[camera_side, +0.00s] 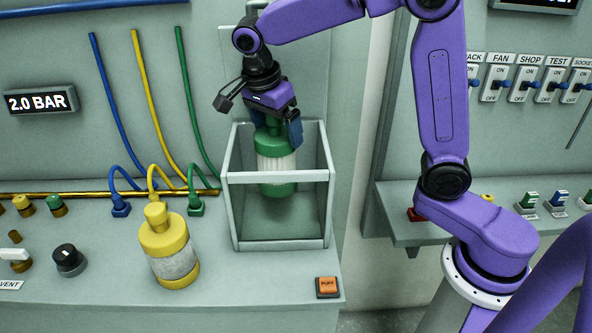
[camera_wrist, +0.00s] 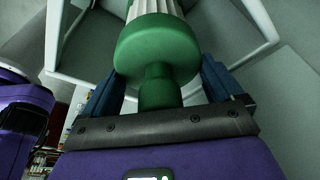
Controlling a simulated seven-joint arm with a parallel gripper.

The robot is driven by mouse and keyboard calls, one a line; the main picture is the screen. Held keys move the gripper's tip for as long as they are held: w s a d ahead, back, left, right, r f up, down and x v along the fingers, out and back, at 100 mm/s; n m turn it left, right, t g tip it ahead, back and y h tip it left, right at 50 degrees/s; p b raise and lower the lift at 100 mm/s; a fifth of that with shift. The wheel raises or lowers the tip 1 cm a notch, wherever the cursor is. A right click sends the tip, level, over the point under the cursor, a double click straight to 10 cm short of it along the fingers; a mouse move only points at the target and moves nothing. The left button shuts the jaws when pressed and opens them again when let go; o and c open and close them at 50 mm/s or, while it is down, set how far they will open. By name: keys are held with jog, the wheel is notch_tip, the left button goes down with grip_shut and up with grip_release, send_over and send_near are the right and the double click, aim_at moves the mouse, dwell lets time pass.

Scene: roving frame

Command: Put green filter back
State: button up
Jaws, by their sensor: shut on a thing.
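The green filter (camera_side: 277,165) has green ends and a white ribbed middle. My gripper (camera_side: 278,133) is shut on its top knob and holds it upright inside the open-topped glass-sided box (camera_side: 279,177). Its lower end appears to hang above the box floor. In the wrist view the filter's green cap (camera_wrist: 157,52) and neck sit between the blue fingers of my gripper (camera_wrist: 160,88). The green socket (camera_side: 196,204) with a green hose stands on the bench left of the box. The fingers partly hide the filter's knob in the side view.
Blue, yellow and green hoses run behind. A gauge (camera_side: 40,101) reads 2.0 BAR. Labelled switches (camera_side: 525,84) are at right.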

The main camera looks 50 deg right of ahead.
jog(key=r+n+t, duration=0.1)
jog(key=r+n, duration=0.2)
jog(key=r, duration=0.1)
jog(key=a+r+n+y, duration=0.1)
jog(key=r+n, duration=0.3)
jog(key=r+n+t, duration=0.1)
jog(key=r+n, duration=0.2)
jog(key=r, duration=0.1)
jog(key=shift+w+a+r+n+t+y, duration=0.25)
jog(key=shift+w+a+n+t+y, duration=0.05)
jog(key=shift+w+n, duration=0.1)
jog(key=s+a+f+n+y, duration=0.1)
jog(key=s+a+n, duration=0.5)
jog(key=a+n, duration=0.1)
jog(key=s+a+f+n+y, duration=0.2)
jog(key=s+a+n, duration=0.5)
jog(key=a, duration=0.2)
jog(key=shift+a+f+n+y, duration=0.25)
jog(key=shift+a+n+y, duration=0.05)
jog(key=shift+n, duration=0.1)
